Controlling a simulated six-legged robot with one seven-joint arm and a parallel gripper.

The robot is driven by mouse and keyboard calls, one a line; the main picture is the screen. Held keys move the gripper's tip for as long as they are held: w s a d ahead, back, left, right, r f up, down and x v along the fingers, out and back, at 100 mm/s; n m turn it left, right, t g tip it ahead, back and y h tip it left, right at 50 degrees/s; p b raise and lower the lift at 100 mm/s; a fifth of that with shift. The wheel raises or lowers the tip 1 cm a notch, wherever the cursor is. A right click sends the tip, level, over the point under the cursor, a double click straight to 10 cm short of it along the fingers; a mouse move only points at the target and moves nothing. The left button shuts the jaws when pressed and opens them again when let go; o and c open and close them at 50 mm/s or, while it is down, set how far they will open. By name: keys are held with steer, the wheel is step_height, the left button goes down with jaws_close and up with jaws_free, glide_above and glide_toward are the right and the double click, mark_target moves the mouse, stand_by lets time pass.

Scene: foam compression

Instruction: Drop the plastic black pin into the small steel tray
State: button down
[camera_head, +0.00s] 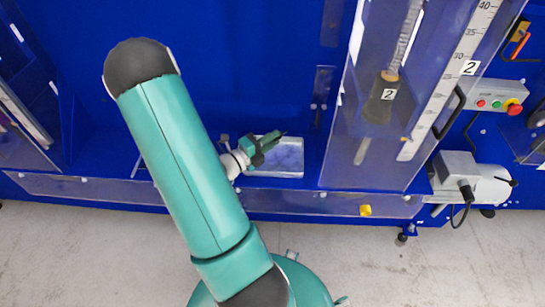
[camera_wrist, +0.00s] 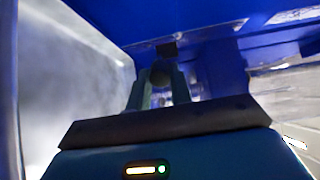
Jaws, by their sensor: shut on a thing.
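The small steel tray (camera_head: 290,172) sits on the blue surface below the middle of the head view. A pale grey, blurred surface fills the left of the wrist view and looks like the tray (camera_wrist: 60,85). My gripper (camera_head: 270,140) is over the tray's upper left part in the head view. In the wrist view my gripper (camera_wrist: 160,84) is shut on a dark, rounded thing, the plastic black pin (camera_wrist: 160,73), held between the fingertips. The pin's lower part is hidden, and I cannot tell its height above the tray.
A clear panelled column with a ruler scale (camera_head: 440,85) stands right of the tray. Farther right are a control box with buttons (camera_head: 495,100) and a grey motor unit (camera_head: 465,178). A low clear panel (camera_head: 320,203) runs along the front edge.

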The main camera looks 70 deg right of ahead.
steer(key=c, duration=1.2)
jaws_free()
steer(key=shift+o, duration=0.2)
steer(key=shift+w, duration=0.1)
steer(key=v, duration=1.3)
steer(key=shift+w+a, duration=0.1)
steer(key=shift+a, duration=0.25)
